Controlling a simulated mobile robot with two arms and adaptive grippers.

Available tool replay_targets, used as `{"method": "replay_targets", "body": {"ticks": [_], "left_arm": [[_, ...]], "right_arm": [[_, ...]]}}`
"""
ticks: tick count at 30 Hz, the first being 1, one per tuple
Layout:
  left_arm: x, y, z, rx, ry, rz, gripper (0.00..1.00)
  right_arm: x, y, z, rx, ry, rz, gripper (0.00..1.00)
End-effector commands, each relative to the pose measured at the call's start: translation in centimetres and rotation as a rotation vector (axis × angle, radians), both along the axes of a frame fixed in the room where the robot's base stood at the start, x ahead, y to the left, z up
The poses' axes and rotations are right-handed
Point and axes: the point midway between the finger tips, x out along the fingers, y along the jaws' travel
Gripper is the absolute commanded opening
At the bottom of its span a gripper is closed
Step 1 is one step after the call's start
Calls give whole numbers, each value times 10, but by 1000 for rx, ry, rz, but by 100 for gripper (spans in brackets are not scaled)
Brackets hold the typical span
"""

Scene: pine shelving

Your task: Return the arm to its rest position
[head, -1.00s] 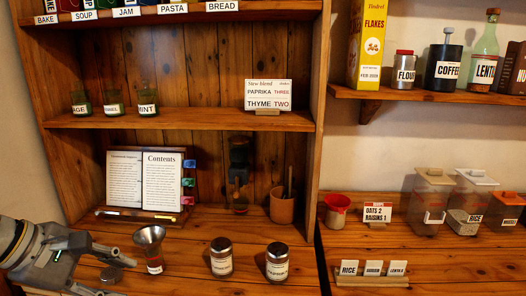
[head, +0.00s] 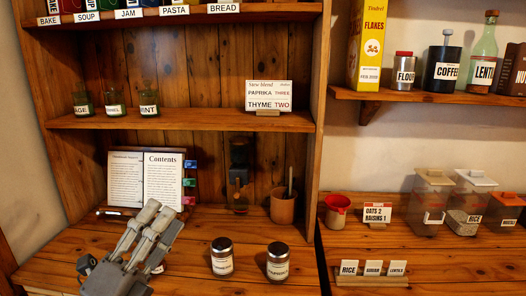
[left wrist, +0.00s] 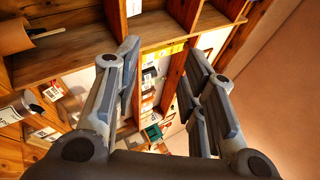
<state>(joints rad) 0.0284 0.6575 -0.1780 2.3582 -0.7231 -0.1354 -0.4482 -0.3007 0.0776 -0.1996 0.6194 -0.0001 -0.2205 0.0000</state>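My left gripper (head: 160,214) is over the left part of the wooden counter in the head view, its fingers pointing up and to the right in front of the open book. In the left wrist view the gripper (left wrist: 163,52) has its two fingers spread apart with nothing between them. The metal funnel is hidden behind the gripper and arm in the head view. My right gripper is in neither view.
Two lidded jars (head: 222,257) (head: 278,262) stand on the counter right of the gripper. The book (head: 163,180) stands behind it. A brown cup (head: 283,208) is near the back. The counter (head: 250,235) between cup and jars is clear.

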Motion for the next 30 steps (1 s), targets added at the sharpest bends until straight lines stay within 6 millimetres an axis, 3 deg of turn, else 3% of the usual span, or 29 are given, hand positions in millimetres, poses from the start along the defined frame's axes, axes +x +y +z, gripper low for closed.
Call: {"method": "replay_targets", "body": {"ticks": [6, 11, 15, 18, 22, 28, 30], "left_arm": [[18, 58, -98, -493, 452, 186, 38], [-3, 82, -196, -812, 797, 352, 38], [-50, 84, -283, -1057, 1102, 517, 38], [-92, 76, -331, -1193, 1294, 633, 38], [-146, 60, -373, -1320, 1505, 769, 38], [-226, 31, -409, -1451, 1783, 960, 38], [-218, 32, -428, -1442, 1779, 966, 38]], "right_arm": [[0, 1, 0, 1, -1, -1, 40], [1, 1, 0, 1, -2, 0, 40], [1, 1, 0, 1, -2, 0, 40], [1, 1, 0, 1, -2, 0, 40], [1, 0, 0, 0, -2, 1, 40], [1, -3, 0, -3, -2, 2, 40], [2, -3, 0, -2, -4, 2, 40]]}}
